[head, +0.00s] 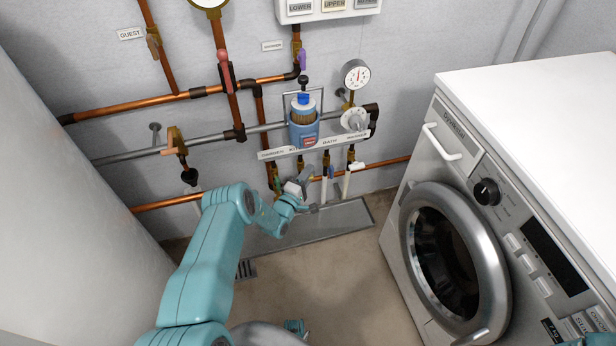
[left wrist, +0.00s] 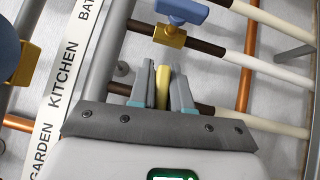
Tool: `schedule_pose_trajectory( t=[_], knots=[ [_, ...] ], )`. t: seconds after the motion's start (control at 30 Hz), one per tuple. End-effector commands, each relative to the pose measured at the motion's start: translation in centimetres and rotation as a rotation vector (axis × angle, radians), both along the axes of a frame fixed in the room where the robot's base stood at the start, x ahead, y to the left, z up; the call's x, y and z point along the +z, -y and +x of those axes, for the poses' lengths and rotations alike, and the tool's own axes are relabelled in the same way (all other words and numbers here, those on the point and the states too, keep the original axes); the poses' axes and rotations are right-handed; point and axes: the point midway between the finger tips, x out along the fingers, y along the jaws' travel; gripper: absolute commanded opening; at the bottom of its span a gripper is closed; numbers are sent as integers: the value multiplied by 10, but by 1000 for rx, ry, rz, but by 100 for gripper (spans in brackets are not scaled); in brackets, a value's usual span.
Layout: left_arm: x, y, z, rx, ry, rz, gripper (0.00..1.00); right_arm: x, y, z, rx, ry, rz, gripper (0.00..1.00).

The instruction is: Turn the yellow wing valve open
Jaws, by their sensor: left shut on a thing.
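The yellow wing valve (left wrist: 163,87) shows in the left wrist view as a narrow yellow handle between the two fingers of my left gripper (left wrist: 164,90). The fingers are shut on it, one on each side. Its valve body is mostly hidden by the gripper. In the head view my left gripper (head: 300,187) is at the lower pipes, just under the white label strip (head: 316,146). It hides the yellow handle there. My right gripper does not show.
A blue wing valve (left wrist: 180,10) on a brass body is close beyond the fingers. Copper pipes and a gauge (head: 355,74) are on the wall. A washing machine (head: 450,250) stands at the right.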

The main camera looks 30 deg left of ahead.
Motion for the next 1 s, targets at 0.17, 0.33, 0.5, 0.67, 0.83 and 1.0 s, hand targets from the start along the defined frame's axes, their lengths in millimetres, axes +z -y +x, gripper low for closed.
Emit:
schedule_pose_trajectory(
  t=[0.17,0.33,0.5,0.67,0.83,1.0],
  knots=[
    [-5,-1,0,1,101,-82,0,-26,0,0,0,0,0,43],
    [-3,-1,0,1,199,-166,0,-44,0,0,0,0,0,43],
    [0,-2,-1,1,282,-236,0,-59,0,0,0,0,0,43],
    [3,-3,-1,3,340,-287,0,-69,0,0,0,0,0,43],
    [5,-3,-1,3,376,-318,0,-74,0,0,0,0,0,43],
    [6,-3,-2,3,390,-330,0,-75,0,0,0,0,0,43]
  ],
)
